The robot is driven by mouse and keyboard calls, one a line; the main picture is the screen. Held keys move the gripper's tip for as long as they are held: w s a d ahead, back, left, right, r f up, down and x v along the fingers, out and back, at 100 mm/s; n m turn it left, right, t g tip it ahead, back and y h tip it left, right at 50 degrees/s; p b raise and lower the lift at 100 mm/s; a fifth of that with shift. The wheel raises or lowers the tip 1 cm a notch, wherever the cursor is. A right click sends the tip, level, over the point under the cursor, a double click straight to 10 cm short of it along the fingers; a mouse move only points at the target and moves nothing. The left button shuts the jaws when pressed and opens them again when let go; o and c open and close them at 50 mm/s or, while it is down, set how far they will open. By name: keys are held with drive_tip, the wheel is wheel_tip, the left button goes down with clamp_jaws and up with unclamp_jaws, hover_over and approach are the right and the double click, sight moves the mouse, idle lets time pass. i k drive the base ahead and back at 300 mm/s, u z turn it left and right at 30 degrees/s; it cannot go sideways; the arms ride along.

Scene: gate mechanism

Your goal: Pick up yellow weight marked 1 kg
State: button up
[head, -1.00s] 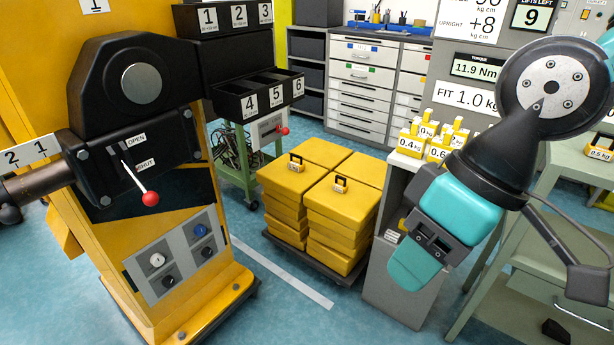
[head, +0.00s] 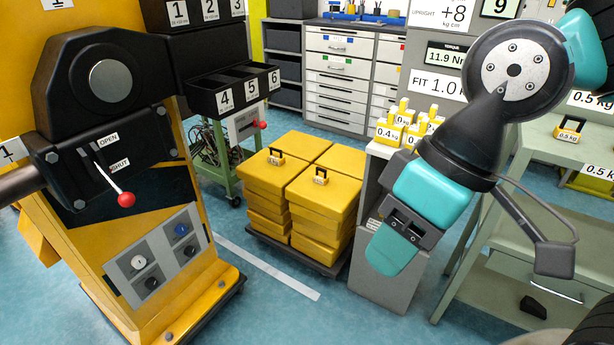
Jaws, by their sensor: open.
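Several small yellow weights with handles (head: 405,126) stand together on top of the grey pedestal (head: 383,285), right of centre. One is marked 0.4 kg (head: 387,134); the other labels there are partly hidden or too small to read. I cannot make out a weight marked 1 kg. My gripper (head: 393,254), teal and dark grey, hangs pointing down in front of the pedestal, below the weights and apart from them. It is open, with nothing seen in it. My arm hides part of the pedestal's right side.
Large yellow stacked blocks (head: 265,180) sit on a low dolly left of the pedestal. A green bench (head: 560,160) at right carries a 0.5 kg weight (head: 570,128). The yellow gate machine (head: 200,290) with its red-knobbed lever (head: 126,199) stands at left. The floor in front is clear.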

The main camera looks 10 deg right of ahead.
sight(274, 159)
drive_tip(key=z, duration=0.05)
drive_tip(key=k, duration=0.5)
drive_tip(key=u, duration=1.05)
drive_tip(key=i, duration=1.35)
drive_tip(key=z, duration=0.65)
drive_tip(key=i, duration=0.6)
drive_tip(key=z, duration=0.6)
